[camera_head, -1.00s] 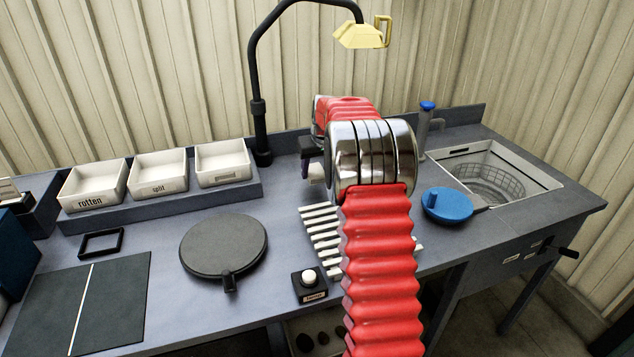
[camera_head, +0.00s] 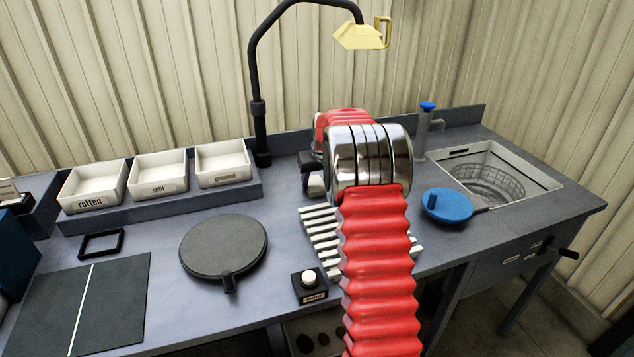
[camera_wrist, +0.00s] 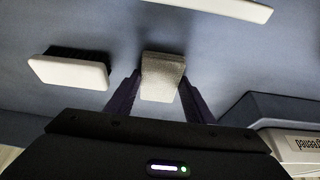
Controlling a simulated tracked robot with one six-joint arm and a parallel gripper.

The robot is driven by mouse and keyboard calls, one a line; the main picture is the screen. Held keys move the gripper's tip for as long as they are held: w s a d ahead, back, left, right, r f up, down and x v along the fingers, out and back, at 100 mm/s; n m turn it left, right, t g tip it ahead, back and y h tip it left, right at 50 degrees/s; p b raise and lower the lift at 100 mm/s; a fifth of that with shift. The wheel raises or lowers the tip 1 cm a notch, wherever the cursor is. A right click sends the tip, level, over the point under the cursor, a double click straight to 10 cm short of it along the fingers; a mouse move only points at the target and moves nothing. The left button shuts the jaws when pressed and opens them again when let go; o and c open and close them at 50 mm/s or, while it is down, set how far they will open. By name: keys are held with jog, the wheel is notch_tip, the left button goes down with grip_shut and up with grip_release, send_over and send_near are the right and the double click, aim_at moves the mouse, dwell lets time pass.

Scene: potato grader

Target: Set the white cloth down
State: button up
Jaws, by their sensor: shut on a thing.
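The white cloth (camera_wrist: 162,77) is a pale grey-white folded block in the wrist view. My gripper (camera_wrist: 162,84) is shut on it, with one dark finger on each side. The cloth is over or on the blue-grey bench; I cannot tell whether it touches. In the head view my gripper (camera_head: 315,176) is low over the bench behind the white slats, and mostly hidden by my red arm. Only a small pale bit of the cloth (camera_head: 316,185) seems to show there.
A white-backed brush with dark bristles (camera_wrist: 72,72) lies left of the cloth in the wrist view. A white bin (camera_wrist: 298,142) stands at the right on a raised ledge (camera_wrist: 262,108). White slats (camera_head: 320,226), a black round plate (camera_head: 224,246) and a blue round lid (camera_head: 446,206) are nearby.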

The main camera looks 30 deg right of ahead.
jog(key=o, duration=1)
jog(key=v, duration=1.2)
jog(key=shift+s, duration=0.1)
